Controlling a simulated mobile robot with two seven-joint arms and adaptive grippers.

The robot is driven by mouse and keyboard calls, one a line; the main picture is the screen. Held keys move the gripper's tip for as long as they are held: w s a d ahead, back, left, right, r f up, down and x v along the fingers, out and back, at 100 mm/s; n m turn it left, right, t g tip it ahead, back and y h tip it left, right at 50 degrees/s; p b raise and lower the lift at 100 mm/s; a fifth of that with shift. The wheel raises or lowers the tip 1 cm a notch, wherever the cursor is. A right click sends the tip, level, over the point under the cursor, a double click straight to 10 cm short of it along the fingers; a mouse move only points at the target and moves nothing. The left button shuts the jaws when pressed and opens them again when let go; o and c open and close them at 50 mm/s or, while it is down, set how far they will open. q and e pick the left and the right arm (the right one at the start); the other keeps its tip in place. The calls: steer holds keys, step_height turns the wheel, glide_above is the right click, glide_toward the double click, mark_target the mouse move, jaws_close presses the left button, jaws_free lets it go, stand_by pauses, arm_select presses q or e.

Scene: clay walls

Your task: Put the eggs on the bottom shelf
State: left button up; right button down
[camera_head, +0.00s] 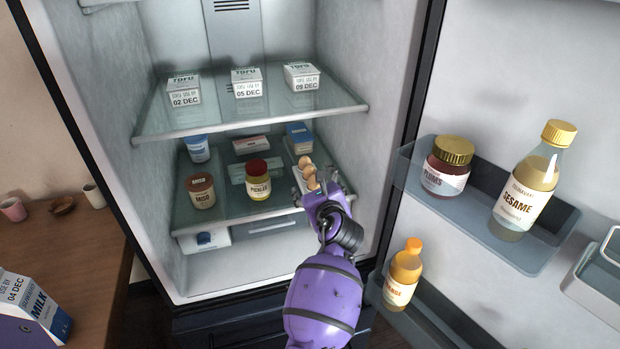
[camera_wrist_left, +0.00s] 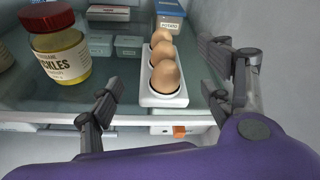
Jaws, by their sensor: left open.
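Brown eggs (camera_head: 308,171) sit in a row in a narrow white holder on the lower glass shelf of the open fridge. In the left wrist view the eggs (camera_wrist_left: 166,76) and their white holder (camera_wrist_left: 165,101) show clearly. My left gripper (camera_head: 322,188) is open at the shelf's front right. Its fingers stand on either side of the holder's near end, apart from it. In the head view my gripper partly hides the holder. The bottom shelf (camera_head: 240,268) is the white fridge floor under the lower glass shelf. My right gripper is not in view.
A pickles jar (camera_head: 258,180) and a miso jar (camera_head: 201,191) stand left of the eggs. A potato box (camera_head: 299,138) is behind them. Tofu boxes (camera_head: 246,83) stand on the upper glass shelf (camera_head: 150,120). The open door (camera_head: 480,80) with bottles is on the right.

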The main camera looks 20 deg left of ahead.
arm_select(q)
steer(key=v, duration=0.6)
steer(key=shift+w, duration=0.1)
